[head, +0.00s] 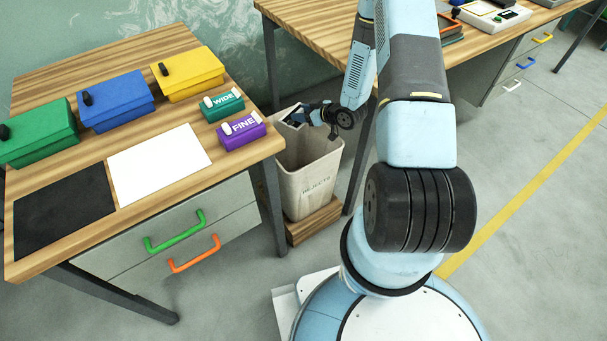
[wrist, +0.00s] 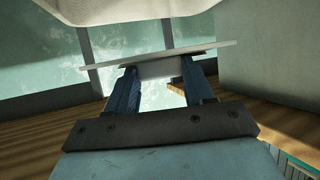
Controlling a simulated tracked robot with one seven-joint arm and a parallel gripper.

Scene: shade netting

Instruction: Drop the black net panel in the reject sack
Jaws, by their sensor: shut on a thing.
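The reject sack (head: 310,178) is a pale open-topped container marked REJECTS, standing on a wooden base beside the bench. My gripper (head: 299,115) is at its open mouth, near the back rim. It is shut on a small panel (head: 291,118), which looks dark with a pale edge in the head view and is partly hidden by the gripper. In the wrist view, my gripper (wrist: 161,76) has its two blue fingers closed on a thin, pale-edged panel (wrist: 215,50), seen nearly edge-on. Its netting cannot be made out there.
The left bench (head: 90,60) holds green, blue and yellow lidded boxes, a teal WIDE block (head: 222,104), a purple FINE block (head: 241,131), a black mat (head: 64,208) and a white mat (head: 158,164). Another bench (head: 485,42) stands behind my arm.

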